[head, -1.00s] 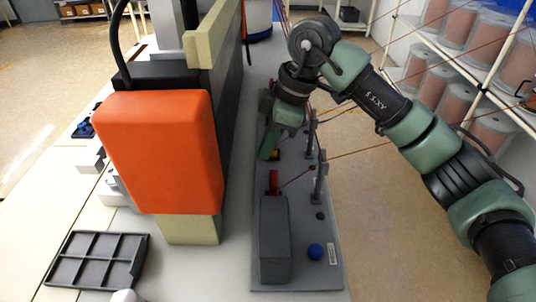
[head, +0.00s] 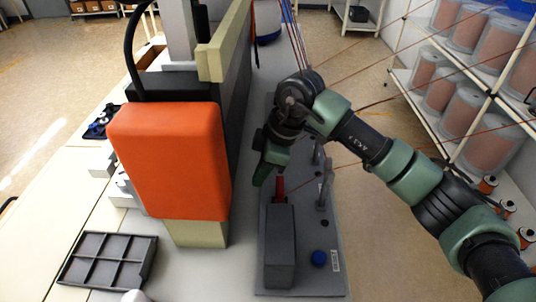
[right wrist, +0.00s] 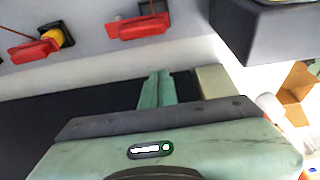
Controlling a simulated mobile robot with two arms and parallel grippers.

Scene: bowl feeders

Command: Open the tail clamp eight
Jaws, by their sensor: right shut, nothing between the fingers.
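A red clamp lever (head: 280,188) stands at the far end of a dark grey block on the grey plate (head: 335,270). Two red levers show in the right wrist view, one at upper left (right wrist: 35,50) beside a yellow piece and one at top middle (right wrist: 138,27). I cannot read any number to tell which is clamp eight. My right gripper (head: 258,182) points down just left of and beyond the near red lever, apart from it. Its fingers (right wrist: 157,90) are shut together with nothing between them. My left gripper is not in view.
The dark grey block (head: 280,245) and a blue knob (head: 318,258) sit on the plate's near end. Thin posts (head: 326,188) with red-brown threads rise at its right. A large orange housing (head: 172,160) stands close on the left. A black compartment tray (head: 108,260) lies at front left.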

